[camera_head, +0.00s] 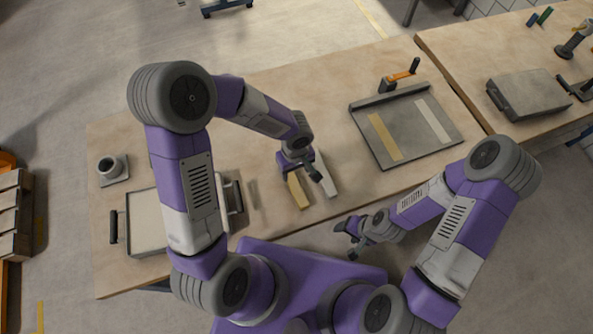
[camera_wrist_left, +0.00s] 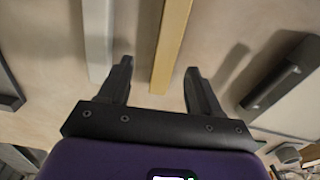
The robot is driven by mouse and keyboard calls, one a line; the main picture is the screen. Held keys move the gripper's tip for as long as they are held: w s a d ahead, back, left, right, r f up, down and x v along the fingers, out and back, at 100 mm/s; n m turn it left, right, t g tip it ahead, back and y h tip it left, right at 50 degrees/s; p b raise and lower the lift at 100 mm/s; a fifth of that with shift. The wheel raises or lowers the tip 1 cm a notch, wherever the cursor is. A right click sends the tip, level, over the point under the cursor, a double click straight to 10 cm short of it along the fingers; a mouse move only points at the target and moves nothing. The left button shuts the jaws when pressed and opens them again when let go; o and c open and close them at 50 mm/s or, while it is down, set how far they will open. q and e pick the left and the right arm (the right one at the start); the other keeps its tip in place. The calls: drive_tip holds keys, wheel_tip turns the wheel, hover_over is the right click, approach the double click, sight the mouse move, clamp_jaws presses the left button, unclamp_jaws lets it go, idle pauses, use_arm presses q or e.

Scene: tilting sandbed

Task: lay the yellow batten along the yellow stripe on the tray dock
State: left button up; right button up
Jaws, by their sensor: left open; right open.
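The yellow batten (camera_head: 299,193) lies on the near bench, left of a white batten (camera_head: 325,178). My left gripper (camera_head: 299,172) is open over the yellow batten's far part and hides some of it. In the left wrist view, the yellow batten (camera_wrist_left: 172,40) shows in the gap between the open fingers of the left gripper (camera_wrist_left: 159,68), and the white batten (camera_wrist_left: 98,40) lies outside them. I cannot tell the height gap. The grey tray dock (camera_head: 408,146) carries a yellow stripe (camera_head: 384,137) and a white stripe (camera_head: 432,120), both bare. My right gripper (camera_head: 347,239) is open and empty off the bench's front edge.
A crank with an orange handle (camera_head: 402,77) stands behind the dock. A handled tray (camera_head: 146,222) and a small cup on a plate (camera_head: 112,169) are at left. A second bench (camera_head: 472,55) at right holds a grey case (camera_head: 528,95). Bench between battens and dock is clear.

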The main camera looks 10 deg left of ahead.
sight(293, 182)
use_arm(q)
drive_tip(key=f, duration=0.4)
drive_tip(key=s+f+b, duration=0.1)
drive_tip(key=f, duration=0.1)
drive_tip(key=shift+s+a, duration=0.1)
drive_tip(key=shift+a, duration=0.15)
drive_tip(key=shift+f, duration=0.2)
drive_tip(key=shift+c, duration=0.3)
drive_tip(key=c, duration=1.1)
